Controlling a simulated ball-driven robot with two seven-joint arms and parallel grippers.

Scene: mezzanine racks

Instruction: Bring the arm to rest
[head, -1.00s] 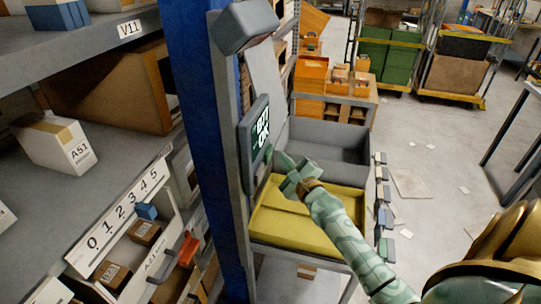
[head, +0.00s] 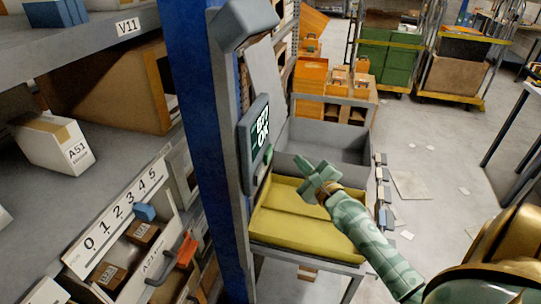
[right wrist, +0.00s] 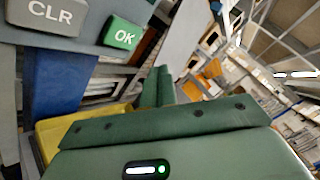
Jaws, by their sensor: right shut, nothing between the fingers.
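My right gripper (head: 312,171) shows in the head view as a green, shut hand with nothing in it. It is above the yellow bin (head: 300,225), apart from the screen. Its arm (head: 372,245) comes in from the lower right. In the right wrist view the closed fingers (right wrist: 157,87) point away from the camera, with a grey CLR key (right wrist: 50,13) and a green OK key (right wrist: 123,35) at the upper left. My left gripper is not in view.
A dark screen (head: 254,132) is fixed to the grey post beside the blue upright (head: 192,130). A grey bin (head: 325,140) stands behind the yellow one. Shelves with boxes (head: 52,143) fill the left. Open floor (head: 430,200) lies to the right.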

